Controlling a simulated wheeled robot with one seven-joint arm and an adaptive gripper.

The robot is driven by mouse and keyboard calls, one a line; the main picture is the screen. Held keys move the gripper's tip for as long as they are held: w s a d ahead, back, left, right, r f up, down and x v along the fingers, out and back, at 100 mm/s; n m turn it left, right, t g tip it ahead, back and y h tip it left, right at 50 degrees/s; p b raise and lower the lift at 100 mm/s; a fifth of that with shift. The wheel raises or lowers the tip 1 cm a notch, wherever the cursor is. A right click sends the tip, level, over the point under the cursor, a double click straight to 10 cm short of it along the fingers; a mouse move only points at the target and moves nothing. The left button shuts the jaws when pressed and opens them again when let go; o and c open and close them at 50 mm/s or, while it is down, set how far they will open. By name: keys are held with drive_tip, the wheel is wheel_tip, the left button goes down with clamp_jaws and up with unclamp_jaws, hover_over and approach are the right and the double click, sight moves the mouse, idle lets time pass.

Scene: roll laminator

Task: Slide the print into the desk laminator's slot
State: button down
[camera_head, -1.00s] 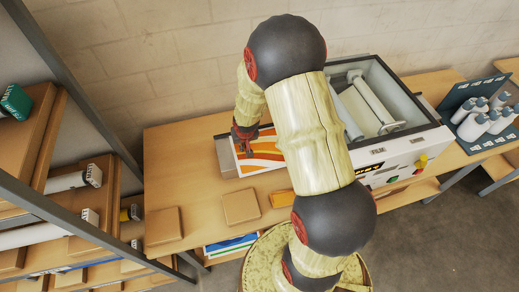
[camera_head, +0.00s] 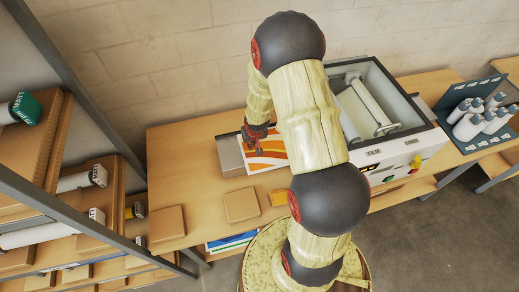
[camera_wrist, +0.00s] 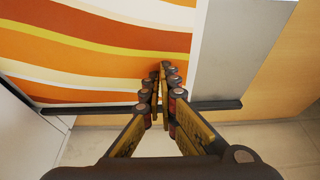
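The print (camera_head: 268,157), a white sheet with orange, red and yellow waves, lies flat on the grey feed plate (camera_head: 229,157), left of the laminator (camera_head: 400,158). In the wrist view, the print (camera_wrist: 80,50) leaves a bare strip of plate (camera_wrist: 222,55) at its right. My gripper (camera_head: 256,146) is over the print's left part. In the wrist view, its fingertips (camera_wrist: 164,72) are drawn together over the print near its lower edge; both fingers show above the sheet. I cannot tell how firmly they touch it. My arm hides the slot and the print's right end in the head view.
Flat brown boxes (camera_head: 242,206) and a small orange block (camera_head: 279,198) lie on the wooden table (camera_head: 185,150). A rack with white bottles (camera_head: 480,118) stands right of the laminator. Shelving (camera_head: 70,215) with rolls is at the left. A wall stands behind.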

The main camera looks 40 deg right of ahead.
sight(275, 138)
drive_tip(key=shift+s+d+p, duration=0.25)
drive_tip(key=shift+d+p, duration=0.4)
drive_tip(key=shift+p, duration=0.1)
drive_tip(key=shift+s+d+p, duration=0.25)
drive_tip(key=shift+d+p, duration=0.4)
drive_tip(key=shift+p, duration=0.1)
drive_tip(key=shift+s+d+r+p, duration=0.1)
drive_tip(key=shift+s+d+p, duration=0.15)
drive_tip(key=shift+d+p, duration=0.65)
drive_tip(key=shift+s+d+f+p, duration=0.1)
drive_tip(key=shift+s+d+p, duration=0.15)
drive_tip(key=shift+d+p, duration=0.3)
drive_tip(key=shift+s+d+f+p, duration=0.1)
drive_tip(key=shift+s+d+p, duration=0.1)
drive_tip(key=shift+d+p, duration=0.25)
drive_tip(key=shift+a, duration=0.1)
drive_tip(key=shift+s, duration=0.1)
drive_tip(key=shift+s+d+r+p, duration=0.1)
drive_tip(key=shift+s+d+p, duration=0.15)
drive_tip(key=shift+d+p, duration=0.65)
drive_tip(key=shift+s+d+p, duration=0.2)
drive_tip(key=shift+d+p, duration=0.2)
drive_tip(key=shift+d, duration=0.15)
drive_tip(key=shift+s+d+p, duration=0.15)
drive_tip(key=shift+d+p, duration=0.2)
drive_tip(key=shift+d, duration=0.15)
